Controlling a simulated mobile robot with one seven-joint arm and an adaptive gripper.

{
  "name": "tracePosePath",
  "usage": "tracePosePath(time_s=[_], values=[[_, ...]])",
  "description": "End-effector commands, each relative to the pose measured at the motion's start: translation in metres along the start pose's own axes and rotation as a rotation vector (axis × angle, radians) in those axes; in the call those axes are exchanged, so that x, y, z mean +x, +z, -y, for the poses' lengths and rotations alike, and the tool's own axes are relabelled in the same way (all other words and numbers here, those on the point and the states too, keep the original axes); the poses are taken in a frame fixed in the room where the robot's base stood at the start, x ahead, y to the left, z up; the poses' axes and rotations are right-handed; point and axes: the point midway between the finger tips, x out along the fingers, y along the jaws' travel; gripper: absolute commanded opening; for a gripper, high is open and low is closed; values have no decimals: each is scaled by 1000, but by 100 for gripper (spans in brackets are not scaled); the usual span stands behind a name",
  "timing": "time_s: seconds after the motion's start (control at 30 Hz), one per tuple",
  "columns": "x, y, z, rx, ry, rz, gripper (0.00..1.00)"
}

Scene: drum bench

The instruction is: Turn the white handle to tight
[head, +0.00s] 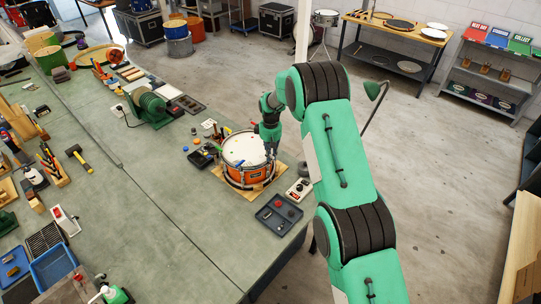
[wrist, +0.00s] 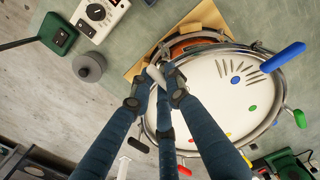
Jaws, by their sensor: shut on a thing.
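An orange drum (head: 240,178) with a white head (wrist: 215,95) sits on a wooden board (head: 222,172) near the bench's edge. My gripper (wrist: 160,78) is at the drum's rim, with its fingers closed around the white handle (wrist: 154,74). Only part of the handle shows between the fingertips; its angle is hard to tell. In the head view my gripper (head: 270,147) is over the right side of the drum, and the white handle is hidden there.
Around the rim are a blue handle (wrist: 283,56), a green one (wrist: 300,118), a red one (wrist: 184,170) and a black one (wrist: 138,145). A grey round piece (wrist: 89,67) and a dial box (wrist: 98,14) lie close by. A dark tray (head: 278,214) is in front.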

Motion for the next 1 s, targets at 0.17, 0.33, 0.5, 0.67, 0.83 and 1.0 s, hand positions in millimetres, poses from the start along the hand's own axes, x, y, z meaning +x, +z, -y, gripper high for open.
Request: tracePosePath(time_s=[0.17, 0.33, 0.5, 0.67, 0.83, 1.0], values=[[0, 0, 0, 27, 0, -1, 0], [1, 0, 0, 92, 1, -2, 0], [1, 0, 0, 201, 1, -2, 0], [2, 1, 0, 334, 0, -1, 0], [2, 2, 0, 494, 0, -2, 0], [0, 2, 1, 656, 0, -2, 0]])
